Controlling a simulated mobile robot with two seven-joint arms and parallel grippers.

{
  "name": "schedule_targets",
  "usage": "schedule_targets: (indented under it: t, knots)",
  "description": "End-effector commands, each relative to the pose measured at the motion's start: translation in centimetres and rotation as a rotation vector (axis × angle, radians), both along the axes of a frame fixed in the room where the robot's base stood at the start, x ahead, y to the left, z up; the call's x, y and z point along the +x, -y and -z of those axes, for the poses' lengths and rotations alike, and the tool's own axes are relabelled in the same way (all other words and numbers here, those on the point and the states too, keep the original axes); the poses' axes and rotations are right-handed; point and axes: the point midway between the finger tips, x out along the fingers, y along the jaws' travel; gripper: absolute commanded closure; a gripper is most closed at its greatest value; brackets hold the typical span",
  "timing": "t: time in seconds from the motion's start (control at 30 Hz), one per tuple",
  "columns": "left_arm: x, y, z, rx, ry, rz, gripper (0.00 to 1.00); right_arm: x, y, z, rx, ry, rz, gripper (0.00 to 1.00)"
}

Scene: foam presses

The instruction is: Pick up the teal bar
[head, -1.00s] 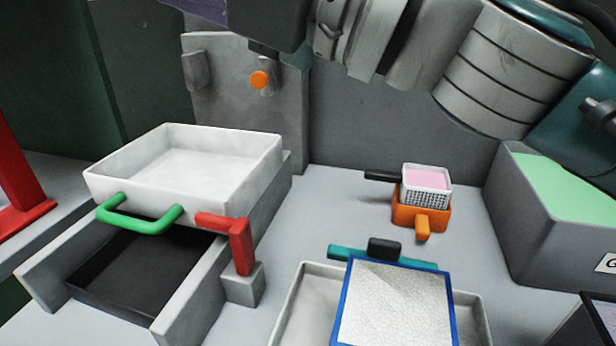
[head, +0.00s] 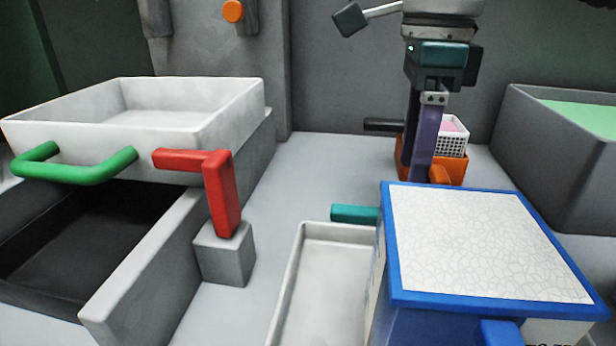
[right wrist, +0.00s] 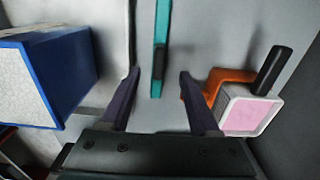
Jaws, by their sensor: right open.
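The teal bar (head: 355,213) lies at the far end of the grey-white tray in the head view. The blue-edged box hides its right part there. In the right wrist view the teal bar (right wrist: 162,25) runs lengthwise, with a dark grip (right wrist: 159,62) on it. My right gripper (head: 415,178) points down beyond the box in the head view, in front of the orange holder. In the right wrist view its fingers (right wrist: 159,76) are apart and empty, with the bar showing between them. I cannot tell the height gap. My left gripper is not in view.
The blue-edged box (head: 480,240) with a cracked white top stands large in front. An orange holder (head: 462,172) with a white basket (head: 453,141) is close to my right gripper. The tray (head: 290,285), red handle (head: 222,195) and white bin (head: 190,140) are left.

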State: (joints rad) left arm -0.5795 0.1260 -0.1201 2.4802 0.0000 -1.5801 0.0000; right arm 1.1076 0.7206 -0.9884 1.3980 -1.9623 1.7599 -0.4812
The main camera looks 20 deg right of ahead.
Motion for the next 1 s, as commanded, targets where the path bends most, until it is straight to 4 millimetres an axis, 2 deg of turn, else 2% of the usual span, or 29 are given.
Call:
schedule_targets:
  t: [0.17, 0.4, 0.7, 1.0]
  knots:
    - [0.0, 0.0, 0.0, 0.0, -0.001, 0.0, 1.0, -0.1, -0.2, 1.8, 0.002, -0.001, -0.001, 0.38]
    - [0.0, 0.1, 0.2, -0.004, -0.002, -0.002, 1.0, -0.1, -0.5, 5.4, 0.003, -0.001, -0.001, 0.38]
    - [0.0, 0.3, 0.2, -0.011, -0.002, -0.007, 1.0, 0.0, -0.5, 5.8, 0.003, 0.002, -0.001, 0.39]
    - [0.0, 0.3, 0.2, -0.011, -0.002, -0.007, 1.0, 0.0, -0.5, 5.8, 0.003, 0.002, -0.001, 0.72]
